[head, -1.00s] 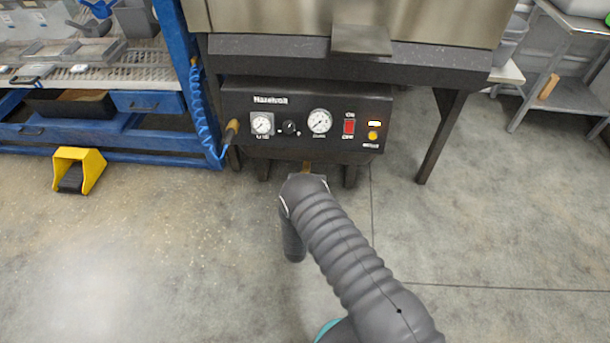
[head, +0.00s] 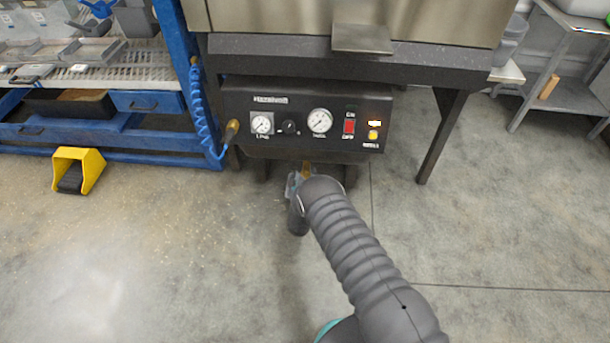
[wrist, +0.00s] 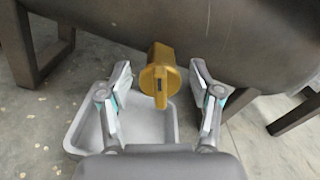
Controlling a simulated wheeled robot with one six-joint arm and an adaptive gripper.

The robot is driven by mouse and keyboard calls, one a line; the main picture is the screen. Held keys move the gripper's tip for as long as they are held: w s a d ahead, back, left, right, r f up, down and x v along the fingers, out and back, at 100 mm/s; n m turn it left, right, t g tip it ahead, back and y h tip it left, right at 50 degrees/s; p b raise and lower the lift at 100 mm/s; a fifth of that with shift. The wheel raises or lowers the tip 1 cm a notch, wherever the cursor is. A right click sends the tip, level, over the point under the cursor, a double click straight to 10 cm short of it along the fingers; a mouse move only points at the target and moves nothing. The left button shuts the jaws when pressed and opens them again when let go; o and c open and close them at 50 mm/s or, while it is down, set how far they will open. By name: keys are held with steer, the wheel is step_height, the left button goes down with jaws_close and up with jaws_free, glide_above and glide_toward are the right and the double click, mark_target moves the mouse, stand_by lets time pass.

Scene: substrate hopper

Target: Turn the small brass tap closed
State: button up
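The small brass tap (wrist: 160,76) is in the middle of the wrist view, below the dark rounded underside of the machine. Its flat handle faces the camera with a dark mark on it. My gripper (wrist: 159,98) is open, with one finger to the left of the tap and one to the right, both apart from it. In the head view a bit of the brass tap (head: 306,169) shows under the control panel, just above my gripper (head: 298,180). My arm hides much of that spot there.
The black control panel (head: 268,146) with gauges and a red switch is above the tap. A grey tray (wrist: 143,122) lies below it. A machine leg (head: 440,137) is at right. A blue hose (head: 203,112) hangs at left, and a yellow pedal (head: 78,170) stands on open floor.

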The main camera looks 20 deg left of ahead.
steer(key=c, duration=0.9)
steer(key=m+b, duration=0.2)
steer(key=b, duration=0.1)
steer(key=shift+f, duration=0.25)
steer(key=shift+m+b, duration=0.95)
steer(key=shift+m, duration=0.05)
steer(key=shift+d+r+m+b, duration=0.1)
steer(key=shift+r+m+b, duration=0.3)
steer(key=shift+m, duration=0.3)
steer(key=shift+f, duration=0.1)
steer(key=o, duration=1.1)
steer(key=shift+o, duration=0.2)
steer(key=shift+s, duration=0.1)
steer(key=v, duration=1.1)
steer(key=shift+s, duration=0.4)
